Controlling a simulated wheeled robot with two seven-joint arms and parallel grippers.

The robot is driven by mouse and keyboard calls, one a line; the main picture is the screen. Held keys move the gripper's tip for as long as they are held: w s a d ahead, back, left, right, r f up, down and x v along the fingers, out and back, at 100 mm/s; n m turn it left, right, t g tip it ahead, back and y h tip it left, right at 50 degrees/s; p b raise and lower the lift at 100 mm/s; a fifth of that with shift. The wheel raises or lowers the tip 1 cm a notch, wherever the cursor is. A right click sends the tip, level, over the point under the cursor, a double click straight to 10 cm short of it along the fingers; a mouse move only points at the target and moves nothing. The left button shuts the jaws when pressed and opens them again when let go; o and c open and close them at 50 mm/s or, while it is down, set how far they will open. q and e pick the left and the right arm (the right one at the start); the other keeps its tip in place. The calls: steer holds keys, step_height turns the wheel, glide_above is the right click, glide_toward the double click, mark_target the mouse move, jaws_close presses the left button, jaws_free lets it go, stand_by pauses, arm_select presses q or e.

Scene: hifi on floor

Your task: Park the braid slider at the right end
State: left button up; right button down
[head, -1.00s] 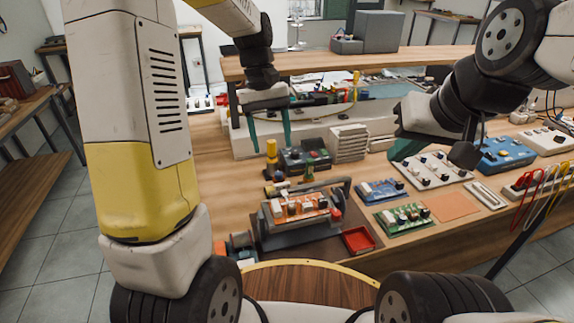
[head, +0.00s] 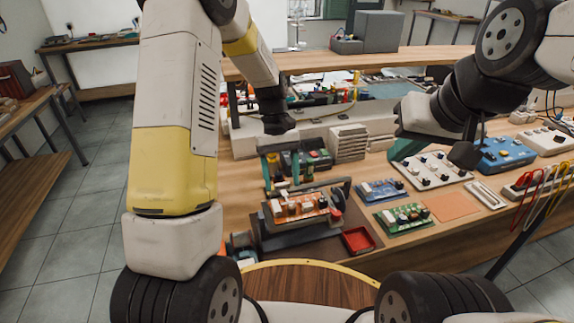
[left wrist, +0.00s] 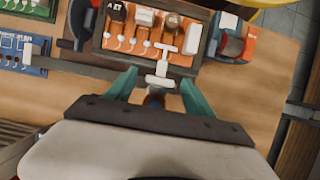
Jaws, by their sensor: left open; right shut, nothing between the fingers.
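My left gripper (head: 288,184) is open and hangs just behind the orange circuit board (head: 300,207) on its dark stand. In the left wrist view the two green fingers of this gripper (left wrist: 158,80) stand on either side of a small white T-shaped piece (left wrist: 160,73). This piece may be the braid slider; I cannot tell for sure. It lies at the near edge of the orange board (left wrist: 148,38), and I see no finger gripping it. My right gripper (head: 404,150) is shut and empty above the white component panel, its tip partly hidden.
A red tray (head: 358,240) sits right of the stand. Blue (head: 381,190) and green (head: 403,217) boards lie further right, with an orange mat (head: 453,207) beside them. A dark box (head: 320,159) and a pale stack (head: 348,143) stand behind. A raised shelf (head: 350,62) spans the back.

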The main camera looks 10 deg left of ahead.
arm_select(q)
jaws_close()
stand_by(0.3)
steer(key=w+d, duration=0.2)
steer(key=d, duration=0.4)
steer(key=w+d, duration=0.3)
steer(key=d, duration=0.3)
steer(key=w+d, duration=0.2)
steer(key=d, duration=0.4)
steer(key=shift+w+d, duration=0.3)
jaws_free()
